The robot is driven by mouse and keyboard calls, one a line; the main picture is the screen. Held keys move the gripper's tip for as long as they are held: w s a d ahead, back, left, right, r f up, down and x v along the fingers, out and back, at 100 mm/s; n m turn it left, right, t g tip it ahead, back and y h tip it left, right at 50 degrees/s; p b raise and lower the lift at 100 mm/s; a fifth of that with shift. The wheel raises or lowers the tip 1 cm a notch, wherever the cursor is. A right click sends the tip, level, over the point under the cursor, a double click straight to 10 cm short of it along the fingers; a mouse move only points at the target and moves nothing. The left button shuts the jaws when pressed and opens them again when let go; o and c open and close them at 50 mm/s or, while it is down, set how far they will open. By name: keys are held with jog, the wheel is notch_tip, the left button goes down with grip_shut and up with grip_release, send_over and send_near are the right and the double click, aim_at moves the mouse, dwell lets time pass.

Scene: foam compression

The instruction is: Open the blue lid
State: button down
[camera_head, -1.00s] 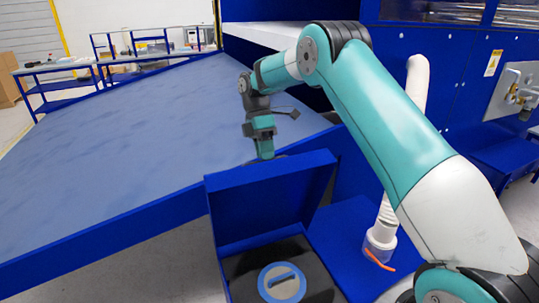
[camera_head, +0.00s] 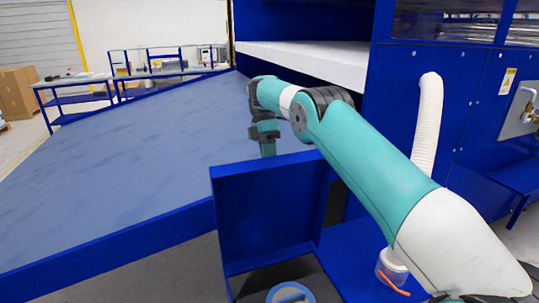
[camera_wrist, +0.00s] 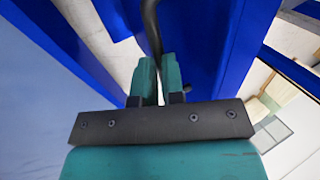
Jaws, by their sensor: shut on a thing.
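The blue lid (camera_head: 265,205) stands raised, roughly upright, at the back of an open blue compartment. My gripper (camera_head: 268,152) is at the lid's top edge, on its far side, and its fingertips are partly hidden behind the lid in the head view. In the wrist view my gripper (camera_wrist: 158,75) is shut on a thin dark curved bar (camera_wrist: 153,30), which looks like a handle beside a blue panel. How the bar joins the lid is hidden.
A round blue-and-grey disc (camera_head: 290,293) lies in the compartment. A large blue-grey table (camera_head: 130,150) spreads to the left. A blue machine wall (camera_head: 465,110) and a white hose (camera_head: 428,125) stand on the right. A white shelf (camera_head: 305,62) is behind my arm.

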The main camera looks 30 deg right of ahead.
jog(key=f, duration=0.3)
jog(key=shift+s+f+g, duration=0.15)
jog(key=shift+s+g, duration=0.1)
jog(key=shift+g, duration=0.05)
jog(key=c, duration=1.3)
grip_release()
jog(key=shift+w+d+f, duration=0.1)
jog(key=shift+w, duration=0.1)
jog(key=shift+o, duration=0.7)
jog(key=shift+w+f, duration=0.1)
jog(key=shift+w, duration=0.15)
jog(key=shift+s+r, duration=0.1)
jog(key=shift+r, duration=0.25)
